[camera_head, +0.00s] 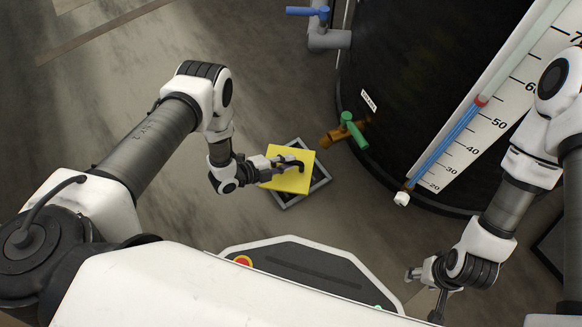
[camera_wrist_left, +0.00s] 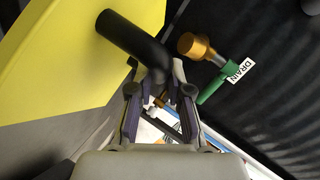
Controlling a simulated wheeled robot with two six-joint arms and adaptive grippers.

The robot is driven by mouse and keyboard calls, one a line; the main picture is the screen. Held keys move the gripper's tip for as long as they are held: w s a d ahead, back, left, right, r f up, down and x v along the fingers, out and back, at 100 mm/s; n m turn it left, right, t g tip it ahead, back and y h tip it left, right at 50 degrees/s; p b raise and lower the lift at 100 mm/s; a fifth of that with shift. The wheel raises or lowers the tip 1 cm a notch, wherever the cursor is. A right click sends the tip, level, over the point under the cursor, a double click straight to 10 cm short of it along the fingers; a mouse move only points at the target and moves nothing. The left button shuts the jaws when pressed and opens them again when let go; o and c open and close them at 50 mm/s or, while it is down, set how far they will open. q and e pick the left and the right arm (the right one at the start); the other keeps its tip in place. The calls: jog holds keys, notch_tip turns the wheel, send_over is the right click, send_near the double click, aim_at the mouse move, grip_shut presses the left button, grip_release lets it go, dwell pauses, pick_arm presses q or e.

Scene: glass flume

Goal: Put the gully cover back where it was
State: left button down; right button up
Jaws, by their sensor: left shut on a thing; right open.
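The yellow gully cover (camera_head: 292,184) is a square plate with a black handle (camera_wrist_left: 130,40). My left gripper (camera_head: 290,163) is shut on that handle, which also shows in the left wrist view between the fingers (camera_wrist_left: 162,88). In the head view the cover overlaps a grey square gully frame (camera_head: 322,179) in the floor, whose rim shows at the top, right and bottom. The cover looks turned relative to the frame; its height above it is hard to tell. My right gripper (camera_head: 425,287) is open and empty at the lower right.
A large black tank (camera_head: 400,130) stands right of the gully. A brass drain tap with a green handle (camera_head: 352,130) juts from it close to the cover. A scale board (camera_head: 490,120) leans along the tank. Floor left of the gully is clear.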

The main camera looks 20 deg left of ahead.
aim_at(291, 164)
pick_arm(q)
jog(key=shift+w+d+f+b, duration=0.1)
jog(key=shift+w+d+b, duration=0.1)
jog(key=shift+w, duration=0.3)
jog(key=shift+w+d+f+b, duration=0.1)
jog(key=shift+w+d+b, duration=0.05)
jog(key=shift+w, duration=0.3)
notch_tip(291, 164, down, 4)
jog(key=b, duration=0.3)
jog(key=shift+w+d+r, duration=0.1)
jog(key=shift+w+r, duration=0.05)
jog(key=shift+r, duration=0.3)
jog(key=shift+f, duration=0.4)
jog(key=c, duration=1.1)
grip_release()
